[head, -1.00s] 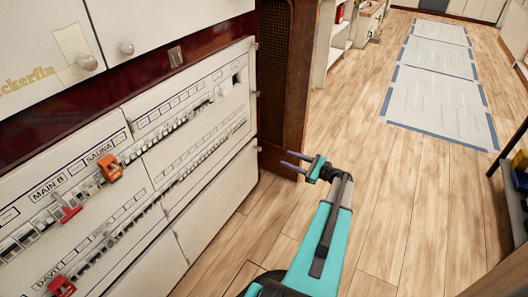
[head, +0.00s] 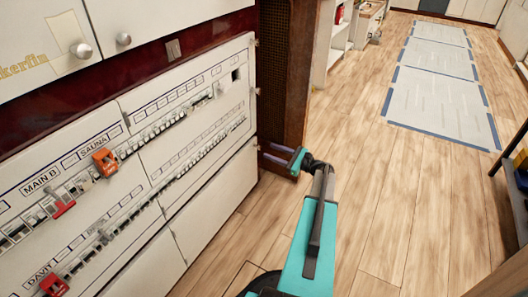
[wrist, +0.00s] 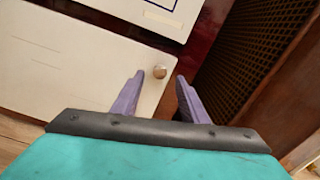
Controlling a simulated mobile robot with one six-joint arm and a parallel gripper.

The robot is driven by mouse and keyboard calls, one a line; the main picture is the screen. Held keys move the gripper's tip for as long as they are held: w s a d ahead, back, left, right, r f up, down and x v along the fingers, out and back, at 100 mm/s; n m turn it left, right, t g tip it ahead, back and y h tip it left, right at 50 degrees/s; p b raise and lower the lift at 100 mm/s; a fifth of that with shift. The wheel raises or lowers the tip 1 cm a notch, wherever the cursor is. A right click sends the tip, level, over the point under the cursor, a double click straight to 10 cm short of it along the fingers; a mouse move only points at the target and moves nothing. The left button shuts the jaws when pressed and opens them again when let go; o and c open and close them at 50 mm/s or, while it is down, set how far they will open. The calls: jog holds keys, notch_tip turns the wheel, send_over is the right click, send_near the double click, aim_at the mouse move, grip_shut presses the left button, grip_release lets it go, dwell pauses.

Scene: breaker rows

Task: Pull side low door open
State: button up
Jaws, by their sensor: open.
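The low side door (head: 212,208) is a white panel below the breaker panel, and it looks closed. In the wrist view the white door (wrist: 70,65) fills the left side, with a small round metal knob (wrist: 160,72) near its upper right corner. My gripper (head: 267,151) is beside the door's right edge in the head view. In the wrist view my gripper (wrist: 160,76) has its two purple fingers apart, with the knob showing between the tips. I cannot tell whether the tips reach around the knob. The knob is not clear in the head view.
The breaker panel (head: 190,125) with rows of switches is above the door. A dark wooden cabinet with a mesh front (head: 284,70) stands close to the right of the door.

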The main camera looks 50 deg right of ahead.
aim_at(261, 147)
jog(key=shift+b+x, duration=0.75)
jog(key=shift+x, duration=1.85)
grip_shut()
